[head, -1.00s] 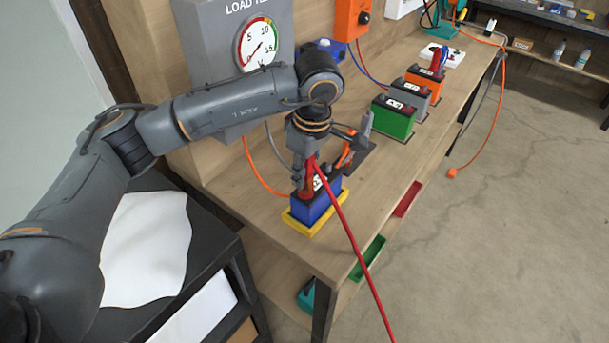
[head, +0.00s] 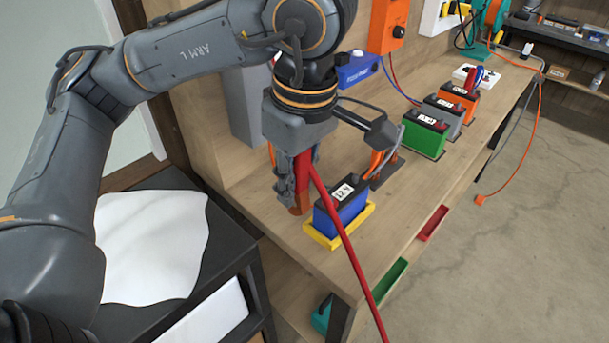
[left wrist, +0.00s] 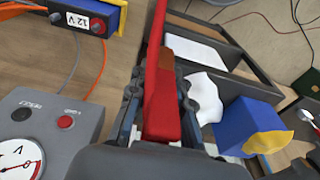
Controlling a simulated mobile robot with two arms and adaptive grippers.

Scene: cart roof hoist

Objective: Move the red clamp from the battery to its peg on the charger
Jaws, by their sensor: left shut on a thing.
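My left gripper (head: 294,182) is shut on the red clamp (head: 305,172), with its fingers pointing down. The clamp also fills the middle of the left wrist view (left wrist: 163,100), between the fingers. Its red cable (head: 347,250) runs down to the lower right. The blue battery (head: 345,205) with a black top and a 12 V label stands right of the clamp, which looks apart from it. A battery with this label shows at the upper left of the left wrist view (left wrist: 85,18). I cannot tell which box is the charger, nor see the peg clearly.
The battery sits in a yellow tray (head: 322,240) near the bench front. Green (head: 424,137), grey (head: 446,112) and orange (head: 459,98) batteries stand further back. An orange box (head: 387,25) hangs on the wall. A black cart (head: 232,240) with white cloth is at the left.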

